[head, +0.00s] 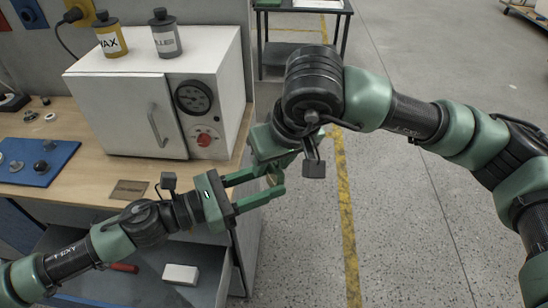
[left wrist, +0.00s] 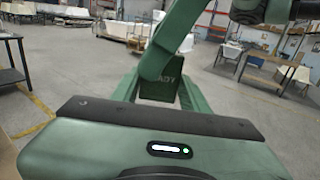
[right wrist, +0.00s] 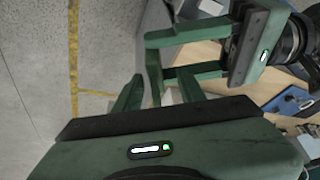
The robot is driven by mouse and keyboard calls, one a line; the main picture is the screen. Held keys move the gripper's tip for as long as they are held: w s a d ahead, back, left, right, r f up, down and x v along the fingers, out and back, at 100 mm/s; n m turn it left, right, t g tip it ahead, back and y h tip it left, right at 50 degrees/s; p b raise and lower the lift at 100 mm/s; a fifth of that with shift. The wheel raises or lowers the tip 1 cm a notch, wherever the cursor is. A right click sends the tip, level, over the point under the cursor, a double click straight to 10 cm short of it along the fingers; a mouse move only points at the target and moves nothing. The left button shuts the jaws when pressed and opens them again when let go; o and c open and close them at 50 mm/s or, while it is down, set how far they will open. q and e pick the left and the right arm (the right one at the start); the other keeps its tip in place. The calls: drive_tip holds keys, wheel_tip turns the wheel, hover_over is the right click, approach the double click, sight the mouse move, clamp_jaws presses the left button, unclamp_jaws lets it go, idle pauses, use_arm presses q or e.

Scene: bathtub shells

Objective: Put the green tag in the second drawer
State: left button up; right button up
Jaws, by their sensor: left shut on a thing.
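My left gripper (head: 268,186) is shut on the green tag (left wrist: 165,88), a small dark green plate with pale letters, partly cut off, between its fingers in the left wrist view. In the head view the tag is mostly hidden by the fingers. My right gripper (head: 284,165) is right beside the left one, its fingers apart; they also show in the right wrist view (right wrist: 158,88). I cannot tell whether they touch the tag. A grey drawer (head: 210,268) stands open below the bench, left of the grippers; its place in the stack is unclear.
A white box (head: 180,274) and a red-handled tool (head: 124,267) lie in the drawer. A white oven (head: 160,95) stands on the wooden bench (head: 85,195), with two canisters on top. A blue board (head: 36,160) lies left.

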clamp_jaws()
use_arm(q)
drive_tip(key=o, duration=1.5)
drive_tip(key=shift+c, duration=0.2)
use_arm(e)
drive_tip(key=shift+s, duration=0.1)
use_arm(q)
drive_tip(key=shift+a, duration=0.1)
